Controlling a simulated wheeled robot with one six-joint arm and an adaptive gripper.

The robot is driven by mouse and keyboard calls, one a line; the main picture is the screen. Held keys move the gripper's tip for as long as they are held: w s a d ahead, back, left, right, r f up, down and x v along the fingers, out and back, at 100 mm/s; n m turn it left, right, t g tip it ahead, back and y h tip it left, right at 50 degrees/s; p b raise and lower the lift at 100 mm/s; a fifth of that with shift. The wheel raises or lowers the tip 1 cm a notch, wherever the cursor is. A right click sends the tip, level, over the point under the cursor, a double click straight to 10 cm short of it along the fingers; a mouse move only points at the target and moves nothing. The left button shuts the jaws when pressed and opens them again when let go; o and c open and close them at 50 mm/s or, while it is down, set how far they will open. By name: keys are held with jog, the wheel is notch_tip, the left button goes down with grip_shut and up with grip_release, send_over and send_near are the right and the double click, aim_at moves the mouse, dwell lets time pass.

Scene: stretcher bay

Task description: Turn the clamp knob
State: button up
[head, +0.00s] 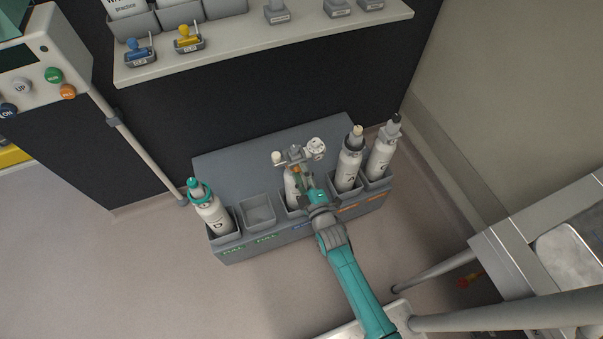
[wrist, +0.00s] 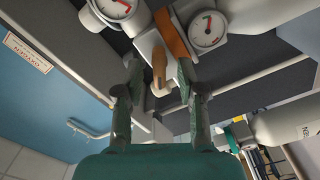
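A tan clamp knob (wrist: 158,68) shows in the wrist view, on a pale block with an orange-brown strip. My gripper (wrist: 159,66) is open, with one fingertip on each side of the knob and a small gap visible. Two round gauges (wrist: 208,29) sit beyond the fingertips. In the head view, my gripper (head: 308,185) is at the middle cylinder (head: 291,186) of the rack, just below its regulator (head: 296,154). My gripper and wrist hide part of this cylinder, and the knob cannot be made out clearly there.
The grey rack (head: 225,166) holds a teal-topped cylinder (head: 211,212) at left, an empty slot (head: 257,212), and two cylinders (head: 380,160) close on the right. A shelf (head: 250,41) with stamps runs above. A metal stretcher frame (head: 520,262) stands at right. Floor at left is clear.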

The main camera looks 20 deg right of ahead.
grip_shut()
jog(key=shift+m, duration=0.3)
jog(key=m, duration=2.3)
jog(key=shift+d, duration=0.3)
jog(key=shift+m, duration=0.3)
dwell(0.3)
